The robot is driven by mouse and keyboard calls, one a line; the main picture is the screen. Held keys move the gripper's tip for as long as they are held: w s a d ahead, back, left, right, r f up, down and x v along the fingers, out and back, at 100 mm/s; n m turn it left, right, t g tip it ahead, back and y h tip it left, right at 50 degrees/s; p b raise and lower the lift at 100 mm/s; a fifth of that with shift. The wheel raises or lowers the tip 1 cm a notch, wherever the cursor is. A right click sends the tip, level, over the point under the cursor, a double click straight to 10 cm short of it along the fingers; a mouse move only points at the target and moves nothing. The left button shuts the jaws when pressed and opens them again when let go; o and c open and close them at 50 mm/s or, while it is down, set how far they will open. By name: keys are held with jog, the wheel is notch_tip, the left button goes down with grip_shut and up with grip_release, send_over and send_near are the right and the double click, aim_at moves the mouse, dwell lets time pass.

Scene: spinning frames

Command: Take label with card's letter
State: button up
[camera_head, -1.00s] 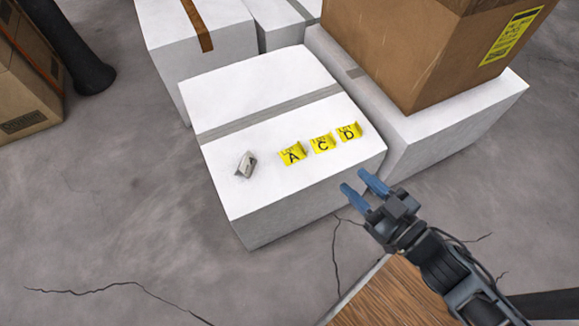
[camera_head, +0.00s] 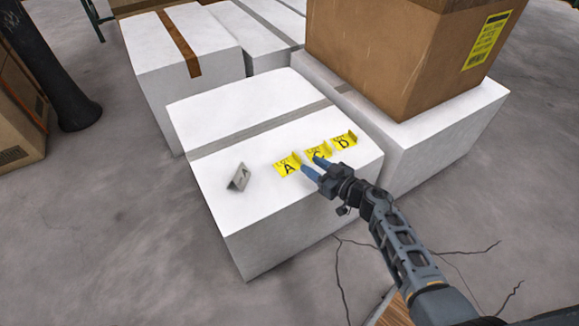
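Three yellow labels stand in a row on the white box (camera_head: 246,205). Label A (camera_head: 287,168) is at the left, label C (camera_head: 312,152) in the middle, partly hidden by my gripper, and label D (camera_head: 345,141) at the right. A small grey folded card (camera_head: 239,177) stands to the left of the labels; a letter on it looks like A, though it is small. My gripper (camera_head: 312,164) has two blue fingers, spread apart with nothing between them. It is over the box's front part, its fingertips close to labels A and C; contact cannot be told.
A large brown carton (camera_head: 400,60) stands on another white box (camera_head: 430,130) at the right. More white boxes (camera_head: 185,85) are behind. A dark post (camera_head: 50,70) and brown cartons are at the left. The cracked grey floor (camera_head: 120,240) is clear at front left.

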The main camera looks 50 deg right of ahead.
aim_at(301, 159)
jog(key=b+x, duration=0.2)
jog(key=x, duration=0.3)
jog(key=shift+w+f+b, duration=0.25)
jog(key=shift+w+b, duration=0.1)
jog(key=shift+b, duration=0.05)
jog(key=shift+c, duration=0.2)
grip_shut()
